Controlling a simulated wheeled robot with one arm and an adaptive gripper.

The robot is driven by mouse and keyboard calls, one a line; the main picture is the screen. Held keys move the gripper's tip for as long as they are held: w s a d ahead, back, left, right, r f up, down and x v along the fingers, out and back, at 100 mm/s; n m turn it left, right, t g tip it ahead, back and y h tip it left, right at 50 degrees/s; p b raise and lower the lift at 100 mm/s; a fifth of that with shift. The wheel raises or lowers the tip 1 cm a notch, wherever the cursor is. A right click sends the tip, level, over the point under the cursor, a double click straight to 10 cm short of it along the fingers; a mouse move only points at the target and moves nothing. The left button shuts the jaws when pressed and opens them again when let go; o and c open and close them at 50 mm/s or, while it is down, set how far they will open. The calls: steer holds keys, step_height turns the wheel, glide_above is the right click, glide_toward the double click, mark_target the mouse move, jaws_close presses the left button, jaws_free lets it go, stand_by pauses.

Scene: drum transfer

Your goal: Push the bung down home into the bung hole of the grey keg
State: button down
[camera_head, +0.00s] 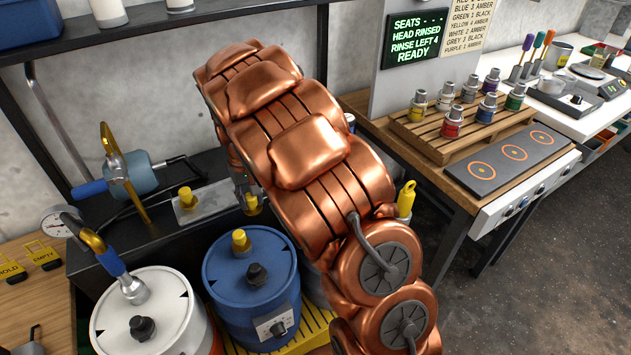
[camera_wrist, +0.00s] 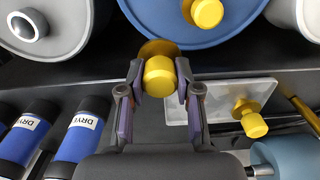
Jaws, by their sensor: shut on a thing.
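My gripper (camera_wrist: 160,85) is shut on a yellow bung (camera_wrist: 159,77), just off the blue keg's edge and apart from any hole. In the head view the held bung (camera_head: 253,204) shows small beside my copper arm. The grey keg (camera_wrist: 62,40) is at top left in the wrist view, cut off by the frame. Its bung hole (camera_wrist: 27,25) shows as a dark opening in a silver ring. In the head view my arm hides most or all of this keg.
The blue keg (camera_head: 252,290) has its own yellow bung (camera_head: 240,241) in its top. A white keg (camera_head: 150,318) carries a hose coupler. Another yellow bung (camera_wrist: 253,125) stands on a pale plate (camera_wrist: 215,108). Blue labelled cylinders (camera_wrist: 80,137) lie at lower left in the wrist view.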

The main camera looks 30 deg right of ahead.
steer(key=s+d+m+b, duration=0.1)
steer(key=d+m, duration=0.3)
steer(key=d, duration=0.7)
steer(key=s+d+m+b, duration=0.2)
steer(key=s+d+m, duration=0.2)
steer(key=d, duration=0.7)
steer(key=shift+f+b, duration=0.25)
steer(key=shift+b, duration=0.05)
steer(key=shift+f+b, duration=0.7)
steer(key=shift+f, duration=1.2)
steer(key=shift+s+a+f+b, duration=0.1)
steer(key=shift+f+b, duration=0.8)
steer(key=shift+f, duration=0.75)
stand_by(1.3)
steer(key=c, duration=0.7)
jaws_free()
